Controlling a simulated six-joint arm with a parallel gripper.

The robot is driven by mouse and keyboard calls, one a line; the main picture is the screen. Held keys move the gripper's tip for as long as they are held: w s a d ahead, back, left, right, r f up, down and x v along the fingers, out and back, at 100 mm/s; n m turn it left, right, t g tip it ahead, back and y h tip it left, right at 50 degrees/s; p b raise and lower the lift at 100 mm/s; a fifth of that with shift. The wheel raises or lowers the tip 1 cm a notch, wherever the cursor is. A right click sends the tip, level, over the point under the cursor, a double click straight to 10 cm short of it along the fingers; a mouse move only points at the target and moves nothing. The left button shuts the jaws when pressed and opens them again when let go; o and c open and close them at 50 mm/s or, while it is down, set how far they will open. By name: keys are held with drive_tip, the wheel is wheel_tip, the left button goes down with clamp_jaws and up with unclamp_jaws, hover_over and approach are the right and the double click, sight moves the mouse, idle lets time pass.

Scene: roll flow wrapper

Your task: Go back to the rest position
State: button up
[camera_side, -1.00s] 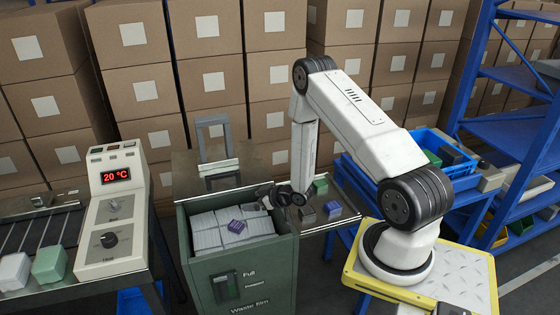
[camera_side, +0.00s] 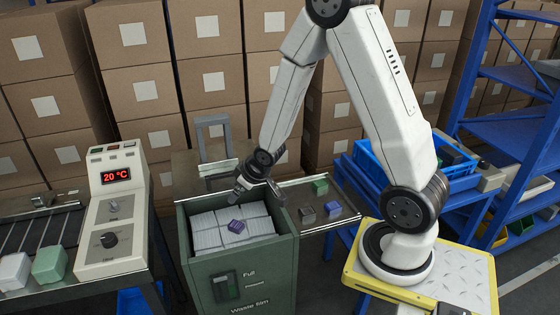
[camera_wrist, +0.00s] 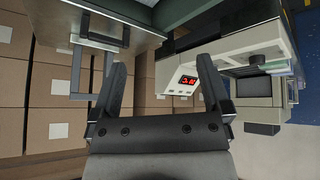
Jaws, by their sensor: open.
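My gripper (camera_side: 241,189) is above the back part of the green waste film bin (camera_side: 240,275), pointing down and to the left. In the wrist view my gripper (camera_wrist: 157,80) has its two dark fingers spread wide with nothing between them. In the side view, white film packs (camera_side: 212,231) fill the bin near its top.
The control panel (camera_side: 113,220) reads 20 °C on the left, beside pale blocks (camera_side: 50,264) on the conveyor. A side tray (camera_side: 330,205) holds small blocks. A grey frame (camera_side: 213,135) stands behind the bin. Blue shelves and stacked cartons (camera_side: 210,85) surround the area.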

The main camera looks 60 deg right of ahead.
drive_tip(key=s+a+r+g+y, duration=0.1)
drive_tip(key=s+a+r+g, duration=0.2)
drive_tip(key=s+a+r, duration=0.3)
drive_tip(key=s+a, duration=0.3)
drive_tip(key=s, duration=0.2)
drive_tip(key=shift+s+a+r+g, duration=0.15)
drive_tip(key=shift+a+r+g, duration=0.05)
drive_tip(key=shift+r+g, duration=0.2)
drive_tip(key=shift+c, duration=0.2)
idle(0.3)
